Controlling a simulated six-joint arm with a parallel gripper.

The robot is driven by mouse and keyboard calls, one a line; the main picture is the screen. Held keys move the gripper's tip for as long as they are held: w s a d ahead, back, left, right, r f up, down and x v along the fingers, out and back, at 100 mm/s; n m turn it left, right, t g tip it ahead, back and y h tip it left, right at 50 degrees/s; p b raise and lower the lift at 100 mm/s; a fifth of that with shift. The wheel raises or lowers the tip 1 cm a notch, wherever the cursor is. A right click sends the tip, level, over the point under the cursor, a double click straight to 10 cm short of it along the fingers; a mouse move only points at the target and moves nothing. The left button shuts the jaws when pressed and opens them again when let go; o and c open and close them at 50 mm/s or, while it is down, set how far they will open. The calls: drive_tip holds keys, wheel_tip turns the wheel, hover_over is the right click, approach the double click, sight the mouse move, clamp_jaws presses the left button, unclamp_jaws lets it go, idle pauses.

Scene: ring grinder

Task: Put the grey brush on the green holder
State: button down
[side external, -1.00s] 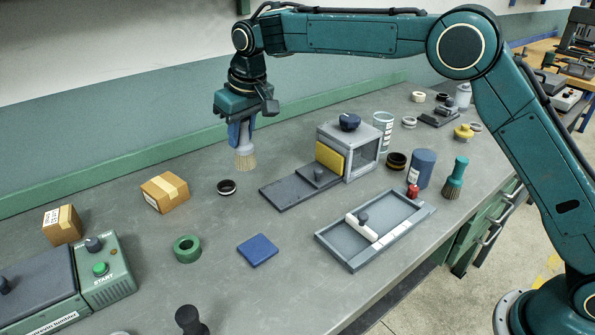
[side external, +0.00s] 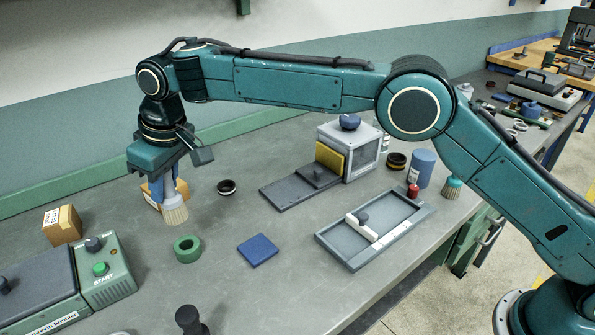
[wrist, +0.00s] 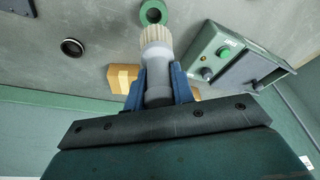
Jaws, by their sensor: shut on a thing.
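The grey brush (side external: 173,207) hangs bristles down from my gripper (side external: 163,188), well above the bench surface as far as the side view tells. My gripper is shut on its grey handle. In the wrist view the brush (wrist: 157,60) sits between the two blue fingers (wrist: 158,90), with its pale bristles pointing away from the gripper. The green holder (side external: 187,249) is a ring lying flat on the bench, just below and right of the brush in the side view. In the wrist view the green holder (wrist: 153,13) shows just beyond the bristle tips. Brush and holder are apart.
A cardboard box (side external: 152,193) stands behind the brush, partly hidden by it. A green START control box (side external: 105,269) is at left, a blue pad (side external: 257,250) right of the holder. A dark ring (side external: 226,187) and grey tray (side external: 345,259) lie further right.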

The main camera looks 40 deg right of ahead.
sight(174, 213)
drive_tip(key=shift+f, duration=3.6)
drive_tip(key=shift+f, duration=0.1)
drive_tip(key=c, duration=1.2)
unclamp_jaws()
drive_tip(key=v, duration=1.1)
drive_tip(key=shift+s+d+r, duration=0.1)
drive_tip(key=shift+d+r, duration=0.05)
drive_tip(key=shift+r, duration=0.45)
